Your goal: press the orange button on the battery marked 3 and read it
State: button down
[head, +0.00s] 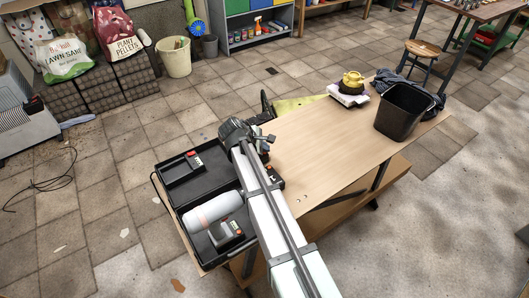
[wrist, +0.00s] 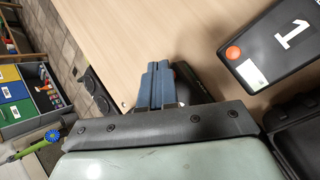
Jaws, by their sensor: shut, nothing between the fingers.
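In the wrist view a black battery marked 1 (wrist: 282,50) shows a round orange button (wrist: 233,53) and a small white patch beside it. My gripper (wrist: 157,72) is shut and empty, its blue fingertips together left of that battery. A dark object partly hidden behind the fingers cannot be made out. In the head view my arm's end (head: 262,138) is over the table's left part. Small dark battery-like things with red or orange spots lie at the black case (head: 193,161) and just beside my arm (head: 276,176). I cannot make out a 3 on any.
The open black case (head: 160,190) also holds a pale cylinder (head: 212,210) and a grey tool-like thing (head: 226,233). The wooden table (head: 315,140) is clear in its middle.

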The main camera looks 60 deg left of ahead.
aim_at(264, 153)
jog(key=shift+f, duration=0.15)
dwell(0.5)
jog(key=shift+r, duration=0.85)
jog(key=shift+r, duration=0.1)
jog(key=shift+r, duration=2.45)
jog(key=shift+w, duration=0.1)
